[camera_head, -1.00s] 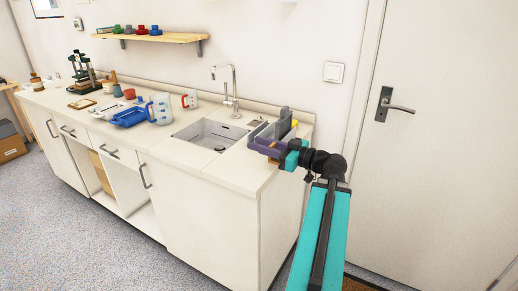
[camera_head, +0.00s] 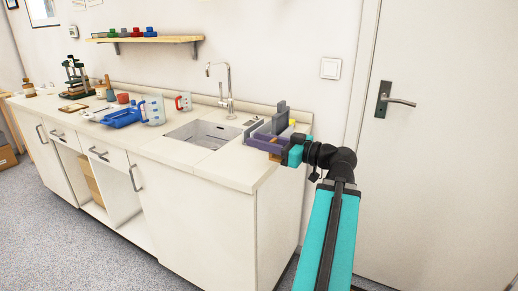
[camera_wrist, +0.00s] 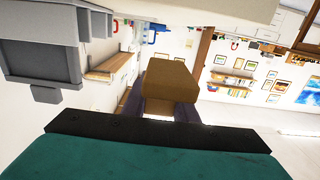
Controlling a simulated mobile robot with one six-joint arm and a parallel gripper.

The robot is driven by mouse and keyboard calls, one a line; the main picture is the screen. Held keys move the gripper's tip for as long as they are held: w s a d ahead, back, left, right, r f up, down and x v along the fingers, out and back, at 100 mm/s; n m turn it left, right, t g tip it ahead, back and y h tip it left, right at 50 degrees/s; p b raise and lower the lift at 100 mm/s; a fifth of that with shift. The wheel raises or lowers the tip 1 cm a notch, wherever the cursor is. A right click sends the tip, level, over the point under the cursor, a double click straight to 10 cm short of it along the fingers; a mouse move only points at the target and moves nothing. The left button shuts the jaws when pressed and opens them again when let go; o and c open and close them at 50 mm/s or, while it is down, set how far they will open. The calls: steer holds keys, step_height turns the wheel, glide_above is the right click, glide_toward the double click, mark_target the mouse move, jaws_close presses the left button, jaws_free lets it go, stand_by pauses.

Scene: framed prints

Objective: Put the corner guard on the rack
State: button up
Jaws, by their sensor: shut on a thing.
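My gripper (camera_head: 266,145), with purple fingers, is at the right end of the counter, in front of a grey upright piece that looks like the rack (camera_head: 280,122). It is shut on a brown block-like piece, which I take for the corner guard (camera_wrist: 170,80). In the wrist view the piece sits between the purple fingers; in the head view only a little of it shows below them. A grey boxy thing (camera_wrist: 45,65) at the upper left of the wrist view may be the rack. Whether the held piece touches it, I cannot tell.
The sink (camera_head: 202,135) with its tap (camera_head: 228,88) lies left of my gripper. Measuring jugs (camera_head: 153,110) and a blue tray (camera_head: 122,118) stand further left. A wall shelf (camera_head: 145,39) holds coloured things. A door (camera_head: 440,130) is on the right.

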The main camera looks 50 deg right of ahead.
mark_target(274, 158)
steer(key=shift+s+a+f+b, duration=0.1)
steer(key=shift+s+a+b, duration=0.1)
steer(key=shift+s+b, duration=0.45)
steer(key=shift+s+a+f+b, duration=0.1)
steer(key=shift+s+a+b, duration=0.1)
steer(key=shift+b, duration=0.8)
steer(key=shift+s+a+r+b, duration=0.25)
steer(key=shift+s+b, duration=0.35)
steer(key=shift+b, duration=0.2)
steer(key=shift+s+a+r+b, duration=0.1)
steer(key=shift+s+a+b, duration=0.15)
steer(key=shift+s+b, duration=0.4)
steer(key=shift+w, duration=0.1)
